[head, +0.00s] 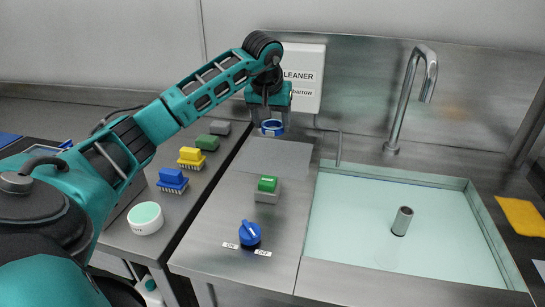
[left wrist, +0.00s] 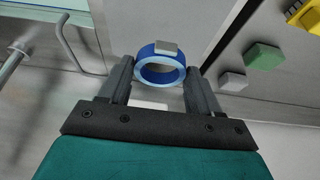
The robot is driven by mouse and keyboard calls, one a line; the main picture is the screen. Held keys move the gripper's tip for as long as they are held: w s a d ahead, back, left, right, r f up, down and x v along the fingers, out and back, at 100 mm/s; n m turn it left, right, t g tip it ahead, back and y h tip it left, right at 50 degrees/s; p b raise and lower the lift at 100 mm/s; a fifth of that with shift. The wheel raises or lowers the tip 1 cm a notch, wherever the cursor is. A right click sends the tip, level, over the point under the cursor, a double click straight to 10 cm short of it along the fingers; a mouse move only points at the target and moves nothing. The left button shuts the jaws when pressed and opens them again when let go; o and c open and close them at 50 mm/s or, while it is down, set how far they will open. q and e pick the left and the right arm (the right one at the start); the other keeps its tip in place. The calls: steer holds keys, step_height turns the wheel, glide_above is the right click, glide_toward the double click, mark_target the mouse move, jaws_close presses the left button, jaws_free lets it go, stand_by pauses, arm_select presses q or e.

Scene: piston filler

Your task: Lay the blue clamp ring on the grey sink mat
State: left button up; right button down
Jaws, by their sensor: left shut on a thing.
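My left gripper (head: 271,120) is shut on the blue clamp ring (head: 272,128), at the back of the steel counter. In the left wrist view the blue ring (left wrist: 161,75) sits between the two fingers (left wrist: 160,80), with a small grey block on its rim. The ring appears held above the surface; its exact height is hard to tell. The grey sink mat (head: 280,158) seems to be the flat lighter grey rectangle on the counter left of the sink, just in front of the ring. My right gripper is not in view.
The sink (head: 350,215) holds an upright metal cylinder (head: 402,221), with a tall tap (head: 410,95) behind it. A green switch (head: 267,186) and a blue knob (head: 249,234) stand in front of the mat. Several brushes and pads line the left counter; a cleaner box (head: 303,78) is behind.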

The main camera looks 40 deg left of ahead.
arm_select(q)
glide_above(274, 161)
steer(key=s, duration=0.1)
steer(key=f, duration=0.5)
steer(key=shift+s+d+f, duration=0.1)
steer(key=shift+d, duration=0.2)
steer(key=shift+f+b, duration=0.5)
steer(key=shift+f, duration=1.6)
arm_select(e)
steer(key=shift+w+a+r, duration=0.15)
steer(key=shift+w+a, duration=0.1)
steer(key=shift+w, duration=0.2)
arm_select(q)
steer(key=shift+f, duration=0.1)
steer(key=o, duration=1.1)
steer(key=shift+r, duration=0.4)
steer(key=p+v, duration=0.1)
steer(key=v, duration=1)
steer(key=shift+s+p, duration=0.25)
steer(key=shift+p, duration=0.05)
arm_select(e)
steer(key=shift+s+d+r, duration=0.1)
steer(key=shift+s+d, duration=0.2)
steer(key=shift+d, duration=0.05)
